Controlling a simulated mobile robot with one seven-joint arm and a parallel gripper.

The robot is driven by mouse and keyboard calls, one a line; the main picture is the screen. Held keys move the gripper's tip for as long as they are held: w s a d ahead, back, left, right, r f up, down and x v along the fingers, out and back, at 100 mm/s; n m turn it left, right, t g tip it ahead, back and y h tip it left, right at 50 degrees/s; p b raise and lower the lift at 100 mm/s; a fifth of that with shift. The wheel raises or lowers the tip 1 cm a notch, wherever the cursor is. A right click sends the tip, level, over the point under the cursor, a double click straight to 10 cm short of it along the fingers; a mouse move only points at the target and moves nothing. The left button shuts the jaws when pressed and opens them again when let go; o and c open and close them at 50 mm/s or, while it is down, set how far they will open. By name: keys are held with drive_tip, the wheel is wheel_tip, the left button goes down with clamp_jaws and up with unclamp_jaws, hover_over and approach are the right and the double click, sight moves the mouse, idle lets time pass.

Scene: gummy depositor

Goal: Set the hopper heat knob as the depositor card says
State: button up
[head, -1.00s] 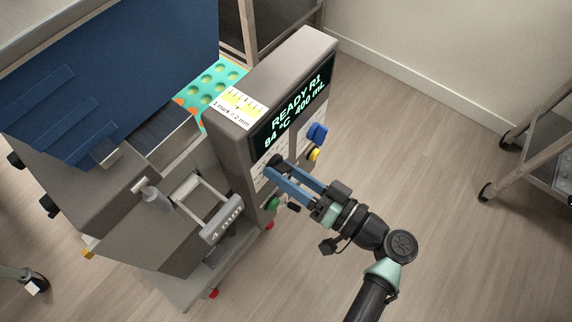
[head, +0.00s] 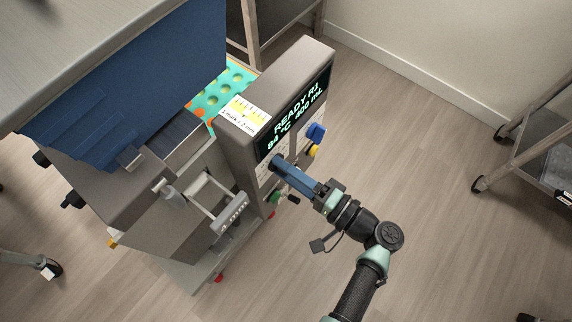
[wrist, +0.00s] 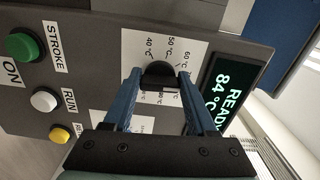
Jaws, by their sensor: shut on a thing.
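The hopper heat knob (wrist: 158,72) is black and sits on a white dial label printed with temperatures; 40, 50 and 60 °C can be read. My gripper (wrist: 157,84) has its two blue fingers on either side of the knob and is shut on it. In the head view my gripper (head: 281,164) reaches the panel from the right, below the display, and its fingers hide most of the knob. The knob's pointer cannot be made out. The display (head: 294,113) reads READY R1, 84 °C, 400 mL.
Green STROKE (wrist: 23,46), white RUN (wrist: 44,100) and yellow (wrist: 60,134) buttons line the panel. A blue knob (head: 316,131) is right of my gripper. A "1 mark = 2 mm" label (head: 243,114) lies on top. A cart (head: 540,150) stands right; floor between is clear.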

drive_tip(key=shift+m, duration=0.4)
drive_tip(key=o, duration=1.4)
drive_tip(key=shift+c, duration=0.2)
drive_tip(key=v, duration=1.3)
